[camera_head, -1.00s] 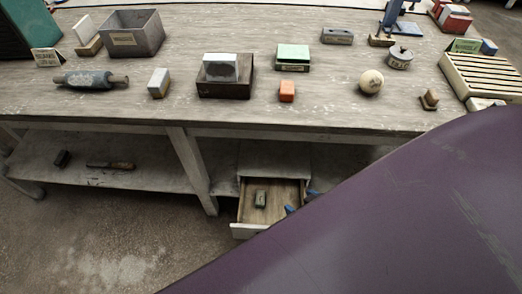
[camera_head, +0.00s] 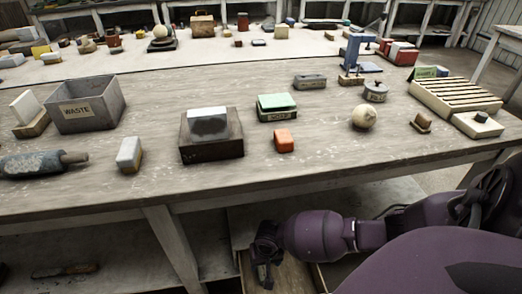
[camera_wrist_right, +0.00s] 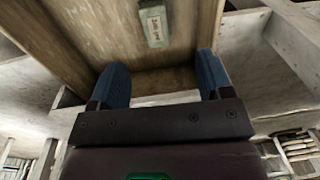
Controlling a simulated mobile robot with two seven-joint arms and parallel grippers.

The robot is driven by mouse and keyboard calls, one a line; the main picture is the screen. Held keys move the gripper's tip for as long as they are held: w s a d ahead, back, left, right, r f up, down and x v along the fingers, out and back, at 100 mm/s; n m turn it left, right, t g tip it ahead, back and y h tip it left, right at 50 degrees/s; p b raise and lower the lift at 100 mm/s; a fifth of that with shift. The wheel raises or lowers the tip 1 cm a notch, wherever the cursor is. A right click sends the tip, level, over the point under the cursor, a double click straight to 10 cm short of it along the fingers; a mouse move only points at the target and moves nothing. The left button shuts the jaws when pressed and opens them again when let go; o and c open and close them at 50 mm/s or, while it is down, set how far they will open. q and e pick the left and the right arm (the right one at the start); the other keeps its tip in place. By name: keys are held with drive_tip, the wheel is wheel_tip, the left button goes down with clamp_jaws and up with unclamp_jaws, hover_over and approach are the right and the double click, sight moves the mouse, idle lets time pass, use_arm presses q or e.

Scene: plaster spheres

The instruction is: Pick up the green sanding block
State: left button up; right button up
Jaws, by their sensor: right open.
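The green sanding block (camera_wrist_right: 153,25) lies in the open wooden drawer (camera_wrist_right: 185,45), at the top of the right wrist view. It is a small pale green bar with a printed label. My right gripper (camera_wrist_right: 163,70) is open, its two blue fingers apart and nothing between them. The block is beyond the fingertips, not touched. In the head view my right gripper (camera_head: 263,265) hangs at the drawer under the table front, and I cannot make out the block there. My left gripper is not in view.
The worktable (camera_head: 330,150) stands above the drawer, its front edge close over my right arm. On it are a waste bin (camera_head: 85,105), a dark box (camera_head: 212,150), a green-lidded box (camera_head: 277,105), an orange block (camera_head: 284,140) and a ball (camera_head: 363,117). A slatted rack (camera_head: 455,97) stands right.

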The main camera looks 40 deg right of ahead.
drive_tip(key=d+f, duration=0.1)
drive_tip(key=b, duration=0.3)
hover_over(264, 272)
drive_tip(key=shift+g, duration=0.4)
drive_tip(key=f, duration=0.5)
drive_tip(key=shift+s+f, duration=0.3)
drive_tip(key=shift+w+f, duration=0.1)
drive_tip(key=shift+f, duration=0.15)
wheel_tip(264, 272, down, 4)
drive_tip(key=shift+f+b, duration=0.1)
drive_tip(key=shift+b, duration=1.15)
drive_tip(key=shift+f, duration=0.35)
drive_tip(key=shift+w+r, duration=0.2)
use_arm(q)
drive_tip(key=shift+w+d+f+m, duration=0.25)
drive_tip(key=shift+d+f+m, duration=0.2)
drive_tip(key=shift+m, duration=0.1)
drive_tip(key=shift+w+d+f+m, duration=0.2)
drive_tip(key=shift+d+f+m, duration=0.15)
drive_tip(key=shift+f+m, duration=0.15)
use_arm(e)
drive_tip(key=c, duration=1)
